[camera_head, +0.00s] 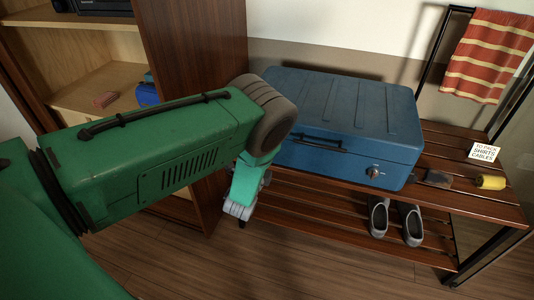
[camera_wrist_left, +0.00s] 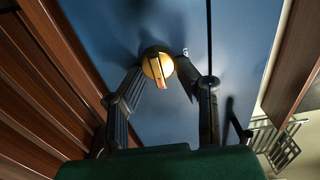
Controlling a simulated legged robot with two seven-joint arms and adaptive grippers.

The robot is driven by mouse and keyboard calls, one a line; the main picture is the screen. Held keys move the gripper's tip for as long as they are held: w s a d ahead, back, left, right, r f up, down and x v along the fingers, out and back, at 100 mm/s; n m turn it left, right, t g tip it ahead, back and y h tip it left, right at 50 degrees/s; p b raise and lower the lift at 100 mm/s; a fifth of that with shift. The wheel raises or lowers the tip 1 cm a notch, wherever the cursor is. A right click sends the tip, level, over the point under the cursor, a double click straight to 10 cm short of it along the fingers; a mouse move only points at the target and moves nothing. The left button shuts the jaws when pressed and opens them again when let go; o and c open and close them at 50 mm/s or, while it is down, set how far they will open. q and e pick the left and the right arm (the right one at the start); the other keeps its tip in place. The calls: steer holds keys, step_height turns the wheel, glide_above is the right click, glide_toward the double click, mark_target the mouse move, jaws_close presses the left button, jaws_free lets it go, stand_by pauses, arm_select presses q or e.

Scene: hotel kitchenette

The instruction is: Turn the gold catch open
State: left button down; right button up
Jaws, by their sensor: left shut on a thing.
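A blue hard suitcase (camera_head: 345,110) lies closed on a slatted wooden rack. The gold catch (camera_wrist_left: 158,68) is a round disc with a raised bar on the blue front, seen in the left wrist view. The bar stands nearly upright in that picture, slightly tilted. My left gripper (camera_wrist_left: 164,72) has one finger on each side of the catch and is shut on it. In the head view my green arm hides the suitcase's left front, the catch and the fingertips. A second round catch (camera_head: 373,171) shows at the front right. My right gripper is not in view.
A dark handle (camera_head: 320,144) is on the suitcase front. Grey shoes (camera_head: 411,224) stand on the rack's lower shelf. A yellow roll (camera_head: 490,182), a small dark item and a sign (camera_head: 486,151) lie right of the suitcase. A wooden cabinet (camera_head: 190,60) stands at left.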

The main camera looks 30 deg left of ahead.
arm_select(q)
steer(key=c, duration=1.2)
jaws_free()
steer(key=shift+a+f, duration=0.2)
steer(key=shift+a, duration=0.05)
steer(key=shift+s, duration=0.1)
steer(key=v, duration=1.2)
steer(key=shift+d, duration=0.1)
